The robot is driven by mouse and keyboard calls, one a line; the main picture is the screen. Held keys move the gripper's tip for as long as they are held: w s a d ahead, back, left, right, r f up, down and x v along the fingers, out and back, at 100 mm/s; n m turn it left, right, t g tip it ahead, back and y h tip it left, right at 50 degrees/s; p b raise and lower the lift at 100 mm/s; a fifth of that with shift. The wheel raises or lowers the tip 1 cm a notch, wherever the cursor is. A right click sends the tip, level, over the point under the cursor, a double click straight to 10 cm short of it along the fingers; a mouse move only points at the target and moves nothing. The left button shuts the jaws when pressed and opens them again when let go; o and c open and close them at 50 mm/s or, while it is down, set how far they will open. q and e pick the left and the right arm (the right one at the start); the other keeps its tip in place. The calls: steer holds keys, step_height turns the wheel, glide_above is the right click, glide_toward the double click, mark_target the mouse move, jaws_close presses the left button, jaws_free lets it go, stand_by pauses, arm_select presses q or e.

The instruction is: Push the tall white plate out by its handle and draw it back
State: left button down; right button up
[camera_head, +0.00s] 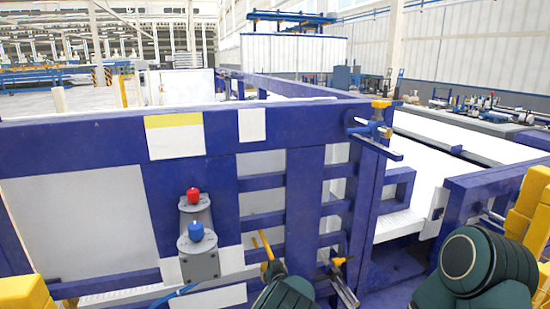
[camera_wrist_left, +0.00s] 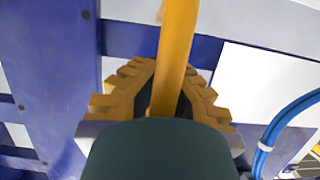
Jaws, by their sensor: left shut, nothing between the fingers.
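White plate surfaces show in the blue frame; one tall white panel (camera_head: 262,165) stands behind the blue crossbars. I cannot tell for sure which is the task's plate. A slim orange rod (camera_head: 264,242), which looks like a handle, stands in front of the frame's lower middle. My left gripper (camera_head: 272,270) is low in the head view, right at the rod. The dark wrist hides the rod's lower end. My right gripper does not show.
A blue cable (camera_wrist_left: 275,135) is close to the left wrist.

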arm_select(q)
steer(key=shift+s, duration=0.15)
steer(key=shift+s+d, duration=0.2)
steer(key=shift+s, duration=0.3)
steer(key=shift+s+d+f+p, duration=0.1)
steer(key=shift+s+d+p, duration=0.1)
steer(key=shift+s+p, duration=0.25)
steer(key=shift+s+d, duration=0.15)
steer(key=shift+s, duration=0.4)
steer(key=shift+s+d, duration=0.1)
steer(key=shift+s, duration=0.25)
stand_by(0.4)
